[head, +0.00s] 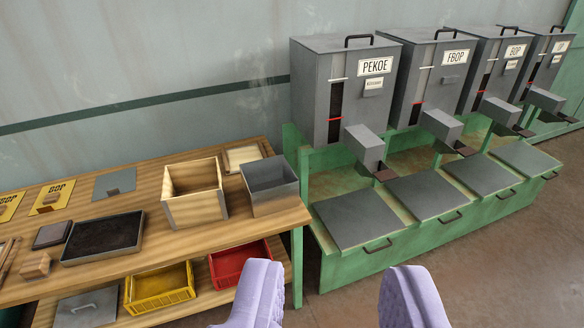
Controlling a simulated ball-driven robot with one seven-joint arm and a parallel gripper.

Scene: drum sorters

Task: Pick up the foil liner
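A grey, open-topped square box (276,204), which looks like the foil liner, stands upright at the right end of the wooden table (130,262). A wooden open-topped box (198,211) stands just left of it. My gripper (332,272) shows as two lilac padded fingers at the bottom of the view. They are wide apart with nothing between them. The gripper is nearer the camera than the grey box, below and to the right of it in the picture.
A dark tray (103,237), small blocks and yellow cards lie on the table's left. A yellow crate (160,288) and a red crate (240,262) sit on the shelf below. Grey dispensers, including PEKOE (318,95), stand on a green stand (330,270) at right. Floor (480,280) is clear.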

